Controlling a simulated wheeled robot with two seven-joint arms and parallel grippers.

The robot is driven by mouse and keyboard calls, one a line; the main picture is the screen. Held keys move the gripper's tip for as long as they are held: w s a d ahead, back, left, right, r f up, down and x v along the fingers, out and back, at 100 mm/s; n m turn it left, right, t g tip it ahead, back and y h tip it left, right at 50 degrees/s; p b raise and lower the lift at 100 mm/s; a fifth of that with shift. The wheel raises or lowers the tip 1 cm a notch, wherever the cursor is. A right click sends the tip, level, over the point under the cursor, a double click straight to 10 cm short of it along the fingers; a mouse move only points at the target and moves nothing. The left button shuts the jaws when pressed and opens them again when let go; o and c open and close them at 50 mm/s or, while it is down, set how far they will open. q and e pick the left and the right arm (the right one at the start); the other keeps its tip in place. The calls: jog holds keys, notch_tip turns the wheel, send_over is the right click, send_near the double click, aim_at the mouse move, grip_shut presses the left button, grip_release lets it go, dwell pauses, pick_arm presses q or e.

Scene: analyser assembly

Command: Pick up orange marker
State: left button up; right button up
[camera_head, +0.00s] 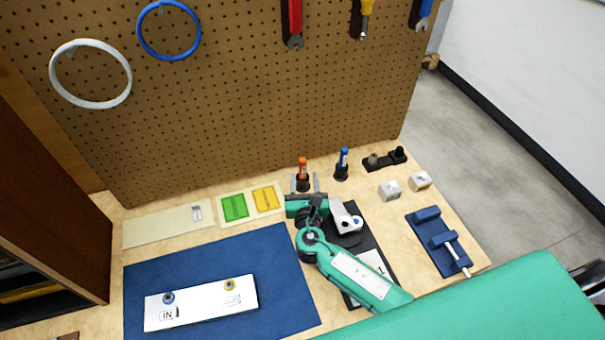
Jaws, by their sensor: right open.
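The orange marker (303,166) stands upright in a small black holder (303,185) near the back of the table, in front of the pegboard. My right gripper (304,183) is open, with one finger on each side of the marker's lower part and holder as seen from the head. Whether the fingers touch the marker cannot be told. A blue marker (343,158) stands upright in its own black holder to the right. My left gripper is not in view.
A blue mat (215,250) holds a white plate (200,302) marked IN and OUT. Green and yellow pieces (234,207) lie behind it. A blue vise-like fixture (438,243), white cubes (390,190) and a black part (385,160) sit at right. The pegboard (240,100) rises behind.

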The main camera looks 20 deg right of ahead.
aim_at(303, 167)
jog(key=p+x, duration=0.1)
jog(key=x, duration=0.5)
jog(key=shift+w+d, duration=0.1)
jog(key=shift+w, duration=0.1)
grip_shut()
